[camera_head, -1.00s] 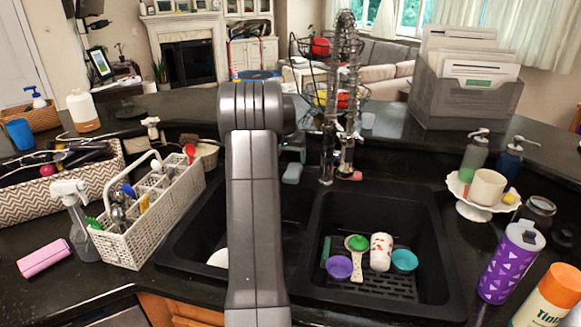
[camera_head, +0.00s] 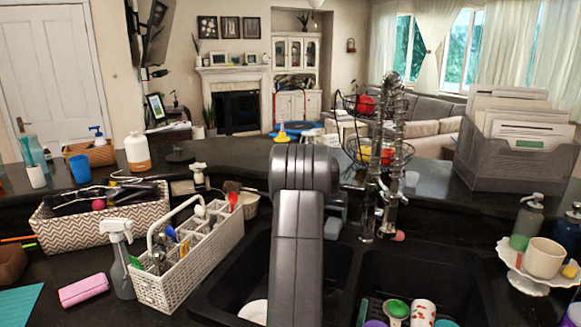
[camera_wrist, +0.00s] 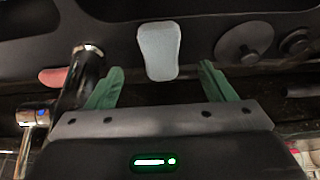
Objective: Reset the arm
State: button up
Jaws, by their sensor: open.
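My arm (camera_head: 298,230) rises in the middle of the head view, in front of the double sink (camera_head: 372,265). My gripper (camera_wrist: 161,68) shows in the wrist view as two green fingers spread apart, with nothing between them. In the head view the arm hides it. A pale blue-grey sponge-like block (camera_wrist: 157,50) lies beyond the fingertips and is not held; I cannot tell its distance.
The chrome faucet (camera_head: 380,170) stands right of my arm; its base (camera_wrist: 85,75) is at left in the wrist view. A white utensil caddy (camera_head: 195,262) sits left of the sink. A cup stand (camera_head: 525,285) and grey file holder (camera_head: 515,160) are at right.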

aim_at(331, 229)
jog(key=x, duration=0.8)
jog(key=shift+s+p, duration=0.1)
jog(key=shift+p, duration=0.25)
jog(key=shift+r, duration=2.15)
